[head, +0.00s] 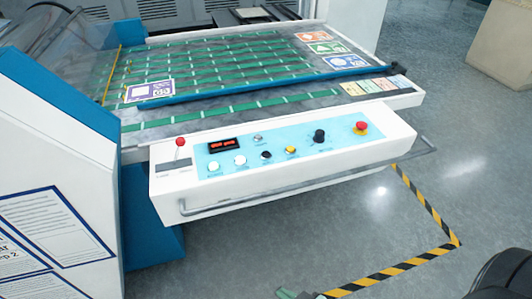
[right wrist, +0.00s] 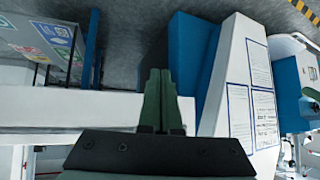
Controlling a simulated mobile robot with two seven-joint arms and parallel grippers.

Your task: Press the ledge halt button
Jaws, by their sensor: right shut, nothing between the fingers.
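The halt button (head: 361,127) is a red mushroom cap on a yellow base, at the right end of the light blue panel on the white ledge (head: 390,143) in the head view. Its cap stands clear, with nothing touching it. My right gripper (head: 287,293) shows only as green fingertips at the bottom edge of the head view, below and in front of the ledge, apart from the button. In the right wrist view its green fingers (right wrist: 159,95) are together and empty. The button cannot be made out in that view. My left gripper is not in view.
A red ball knob (head: 180,142), a black knob (head: 319,136) and several small buttons share the ledge. A grey rail (head: 300,190) runs along its front. Behind lies the machine bed with green strips (head: 225,65). The floor in front is clear, with striped tape (head: 425,205).

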